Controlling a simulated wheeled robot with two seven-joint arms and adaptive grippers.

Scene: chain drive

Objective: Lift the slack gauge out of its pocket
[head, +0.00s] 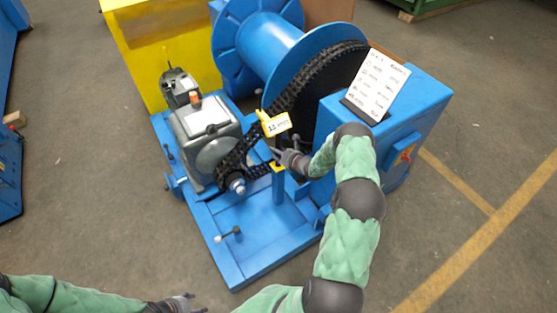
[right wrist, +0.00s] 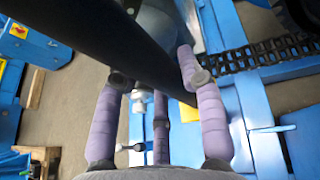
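The slack gauge (head: 275,123) appears to be the yellow piece with a white printed label, upright beside the chain. Below it stands a blue post with a yellow top (head: 278,167), which looks like its pocket. My right gripper (head: 276,154) is between the label and the post top. In the right wrist view, a dark bar, probably the gauge's stem, crosses the purple fingers (right wrist: 160,85) and ends near a yellow patch (right wrist: 187,98). The bar hides some fingertips, so whether they close on it is unclear. My left gripper (head: 192,303) is open and empty at the bottom, far from the gauge.
The black chain (head: 232,158) runs from the grey gearbox (head: 212,130) to the large sprocket beside the blue drum (head: 270,45). A blue cabinet (head: 395,150) carries a printed sheet (head: 376,85). The front of the blue base (head: 250,250) is mostly clear, with a small handle (head: 228,235).

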